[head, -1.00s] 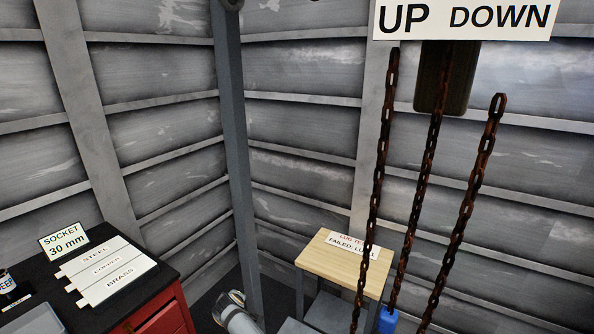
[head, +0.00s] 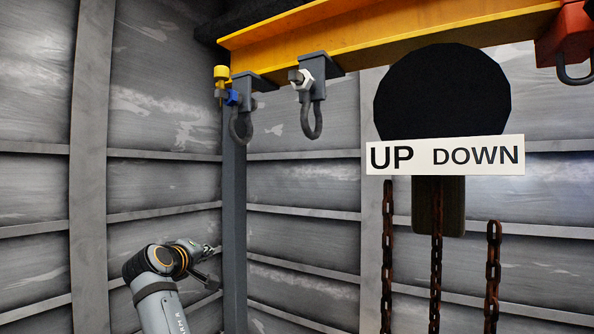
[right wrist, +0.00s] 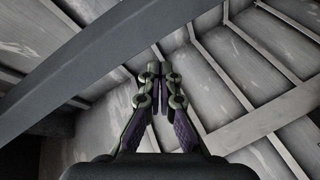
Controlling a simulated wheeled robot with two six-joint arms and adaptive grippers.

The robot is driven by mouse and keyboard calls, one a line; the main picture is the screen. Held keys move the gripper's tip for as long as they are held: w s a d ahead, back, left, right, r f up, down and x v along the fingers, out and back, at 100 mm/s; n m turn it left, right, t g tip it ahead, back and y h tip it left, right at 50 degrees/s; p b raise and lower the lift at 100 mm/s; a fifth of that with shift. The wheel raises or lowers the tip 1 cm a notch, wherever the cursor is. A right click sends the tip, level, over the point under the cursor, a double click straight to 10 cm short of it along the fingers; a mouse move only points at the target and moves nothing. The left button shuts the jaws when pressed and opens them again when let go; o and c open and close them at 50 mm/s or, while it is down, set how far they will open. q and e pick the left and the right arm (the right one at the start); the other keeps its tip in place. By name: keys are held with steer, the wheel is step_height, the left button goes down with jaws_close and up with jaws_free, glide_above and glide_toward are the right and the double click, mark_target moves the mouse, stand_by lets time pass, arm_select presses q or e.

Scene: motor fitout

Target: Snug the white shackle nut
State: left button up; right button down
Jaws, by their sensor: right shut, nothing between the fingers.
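The white shackle nut (head: 306,78) is on the pin of a dark shackle (head: 311,118), hung from a bracket under the yellow beam. To its left, a second shackle (head: 241,124) carries a blue nut (head: 231,97), with a yellow piece (head: 221,76) beside and above it. My right arm (head: 160,290) rises at lower left in the head view, well below and left of the white nut. My right gripper (right wrist: 159,78) is shut and empty, its fingers together in the right wrist view. The nut is not in that wrist view. My left gripper is not in view.
The yellow beam (head: 390,35) crosses the top. A grey post (head: 234,215) stands close right of my arm and crosses the wrist view (right wrist: 110,65). An UP/DOWN sign (head: 445,156), a black disc (head: 442,92) and rusty chains (head: 436,260) hang at right. A red block (head: 564,32) is at far right.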

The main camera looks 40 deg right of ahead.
steer(key=s+r+m+h, duration=0.1)
steer(key=s+r, duration=0.2)
steer(key=r, duration=0.4)
steer(key=s+r+m+h, duration=0.1)
steer(key=s+r+m, duration=0.1)
steer(key=s+r, duration=0.35)
steer(key=m+g+h, duration=0.4)
steer(key=m+g, duration=0.1)
steer(key=m, duration=0.3)
glide_toward(305, 84)
steer(key=s+d+f, duration=0.1)
steer(key=d, duration=0.1)
steer(key=p+x, duration=0.1)
steer(key=p, duration=0.1)
steer(key=p+x, duration=0.2)
steer(key=p, duration=0.1)
steer(key=shift+w+d+r+p, duration=0.2)
steer(key=shift+p, duration=0.15)
steer(key=shift+w+d+f, duration=0.15)
steer(key=shift+d, duration=0.35)
steer(key=shift+w+d+f, duration=0.15)
steer(key=shift+d+f, duration=0.05)
steer(key=shift+d, duration=0.3)
steer(key=shift+w+d+f, duration=0.1)
steer(key=shift+w+d, duration=0.3)
steer(key=shift+d, duration=0.1)
steer(key=shift+s+a, duration=0.15)
steer(key=shift+r, duration=0.35)
